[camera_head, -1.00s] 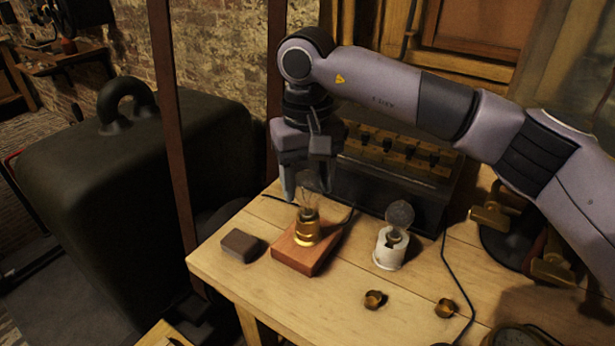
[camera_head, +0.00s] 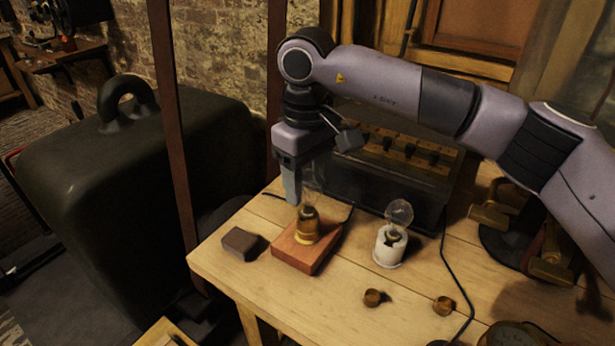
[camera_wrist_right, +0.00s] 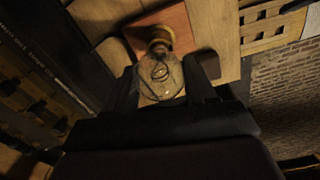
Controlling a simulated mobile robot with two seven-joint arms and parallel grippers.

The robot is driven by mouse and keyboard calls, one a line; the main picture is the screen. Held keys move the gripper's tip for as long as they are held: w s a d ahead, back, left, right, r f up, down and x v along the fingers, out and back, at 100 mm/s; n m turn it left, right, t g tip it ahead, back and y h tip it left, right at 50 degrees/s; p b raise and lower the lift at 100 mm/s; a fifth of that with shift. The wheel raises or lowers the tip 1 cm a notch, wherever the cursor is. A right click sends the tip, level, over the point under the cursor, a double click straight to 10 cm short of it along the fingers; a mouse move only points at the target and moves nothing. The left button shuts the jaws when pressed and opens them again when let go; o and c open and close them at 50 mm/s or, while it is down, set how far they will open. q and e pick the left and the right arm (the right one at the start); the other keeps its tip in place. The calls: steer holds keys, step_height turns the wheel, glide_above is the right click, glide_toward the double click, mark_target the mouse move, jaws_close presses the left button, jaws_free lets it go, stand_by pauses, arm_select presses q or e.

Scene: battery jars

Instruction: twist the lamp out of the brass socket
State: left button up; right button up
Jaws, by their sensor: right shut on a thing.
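The glass lamp (camera_head: 313,197) stands upright in the brass socket (camera_head: 306,229), which is fixed on a reddish wooden block (camera_head: 298,257) near the table's left corner. My right gripper (camera_head: 300,196) points straight down from above and is shut on the lamp's glass. In the right wrist view the lamp (camera_wrist_right: 160,78) lies between the two dark fingers (camera_wrist_right: 163,88), with the brass socket (camera_wrist_right: 160,36) beyond it. In the head view a finger partly hides the glass. I cannot tell whether the thread has loosened. My left gripper is not in view.
A white socket (camera_head: 389,248) with another clear lamp (camera_head: 399,212) stands to the right. A small dark block (camera_head: 241,242) lies to the left. Two small brass pieces (camera_head: 374,298) (camera_head: 445,306) lie in front. A dark case with brass fittings (camera_head: 385,190) stands behind.

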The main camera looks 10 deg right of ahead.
steer(key=shift+r, duration=0.2)
steer(key=shift+r+p, duration=0.85)
steer(key=shift+r, duration=0.15)
steer(key=shift+r, duration=0.1)
steer(key=shift+r+p, duration=1.9)
steer(key=shift+r, duration=0.55)
